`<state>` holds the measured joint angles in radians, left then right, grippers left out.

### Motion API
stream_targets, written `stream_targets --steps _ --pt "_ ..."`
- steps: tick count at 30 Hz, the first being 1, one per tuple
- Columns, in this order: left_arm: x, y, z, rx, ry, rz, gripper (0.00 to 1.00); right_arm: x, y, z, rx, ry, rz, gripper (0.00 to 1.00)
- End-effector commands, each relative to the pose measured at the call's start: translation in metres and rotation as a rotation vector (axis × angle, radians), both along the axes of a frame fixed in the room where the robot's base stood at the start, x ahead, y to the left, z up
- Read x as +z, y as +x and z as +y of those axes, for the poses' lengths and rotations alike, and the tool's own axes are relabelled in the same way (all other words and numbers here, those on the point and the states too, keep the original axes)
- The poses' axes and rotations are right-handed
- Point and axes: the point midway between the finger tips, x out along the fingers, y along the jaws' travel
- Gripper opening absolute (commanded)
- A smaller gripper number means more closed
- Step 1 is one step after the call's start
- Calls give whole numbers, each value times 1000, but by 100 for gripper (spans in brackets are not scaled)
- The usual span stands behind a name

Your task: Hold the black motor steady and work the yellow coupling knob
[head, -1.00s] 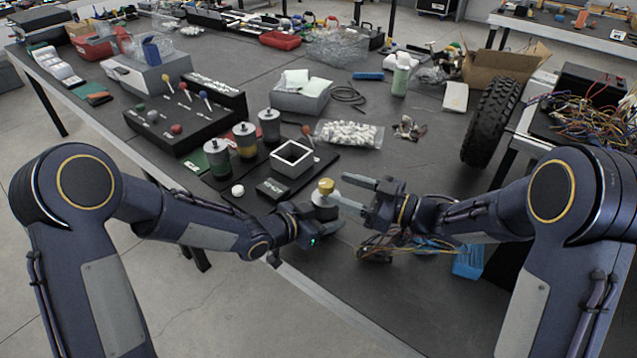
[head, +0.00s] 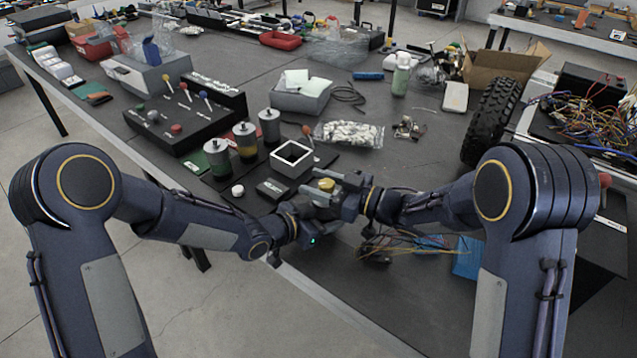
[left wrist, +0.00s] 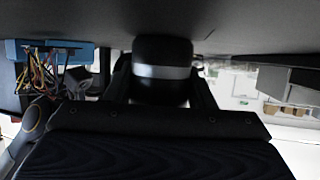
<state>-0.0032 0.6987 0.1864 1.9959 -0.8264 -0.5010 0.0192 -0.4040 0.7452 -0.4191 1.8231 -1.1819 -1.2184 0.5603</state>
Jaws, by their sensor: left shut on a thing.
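The black motor (left wrist: 161,88), a dark cylinder with a silver band, sits between the fingers of my left gripper (head: 314,210) in the left wrist view. My left gripper is shut on it near the table's front edge. The yellow coupling knob (head: 326,184) shows on top of the motor in the head view. My right gripper (head: 330,190) is at the knob from the right, with its fingers on the far and near sides of it. Whether these fingers press on the knob cannot be told. The arms hide most of the motor in the head view.
A white square box (head: 292,160) stands just behind the grippers. Several grey cylinders, one being a grey canister (head: 269,126), stand to the left. Loose wires (head: 400,243) and a blue block (head: 467,258) lie to the right. A black tyre (head: 492,120) stands farther back.

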Motion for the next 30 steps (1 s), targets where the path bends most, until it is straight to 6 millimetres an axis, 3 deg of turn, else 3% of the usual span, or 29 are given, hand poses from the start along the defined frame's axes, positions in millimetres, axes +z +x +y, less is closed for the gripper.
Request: stream_targets --steps 1,8,17,30 --pt "1 0 0 1 -1 -2 0 0 0 0 0 0 0 38" --pt "1 0 0 0 -2 -1 0 0 0 0 0 0 0 9" --pt "1 0 0 0 -2 -1 0 1 1 -1 -47 5 -3 9" --pt "1 0 -1 -1 0 -1 0 2 5 -3 -348 8 -2 9"
